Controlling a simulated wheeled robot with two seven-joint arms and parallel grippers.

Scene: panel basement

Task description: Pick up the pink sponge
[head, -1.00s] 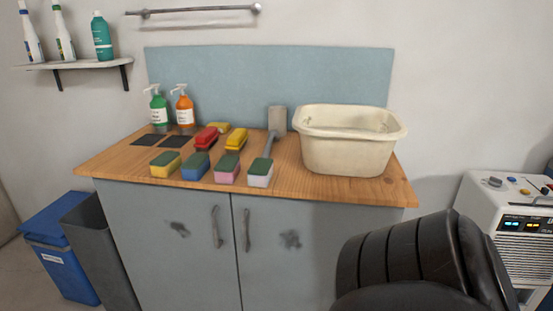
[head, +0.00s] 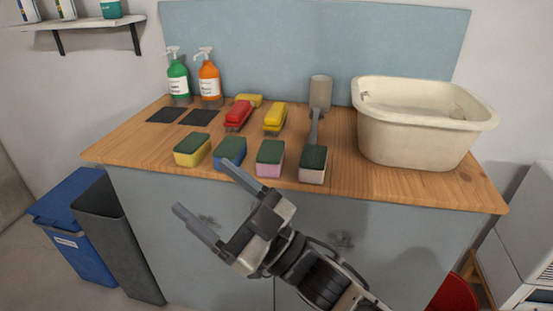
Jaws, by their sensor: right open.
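The pink sponge (head: 269,162) has a dark green scouring top. It stands near the front edge of the wooden counter, between the blue sponge (head: 230,154) and the white-pink sponge (head: 313,167). My right gripper (head: 202,190) is open and empty in front of the counter, its fingers pointing up and left. One fingertip reaches just below the blue sponge in the picture, left of the pink sponge. The gripper appears apart from the sponges. My left gripper is not in view.
A yellow sponge (head: 192,150) is at the left of the row. Behind are a red brush (head: 238,116), a yellow brush (head: 275,119) and a long-handled brush (head: 317,115). A cream basin (head: 421,125) fills the counter's right. Soap bottles (head: 209,79) stand at the back left.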

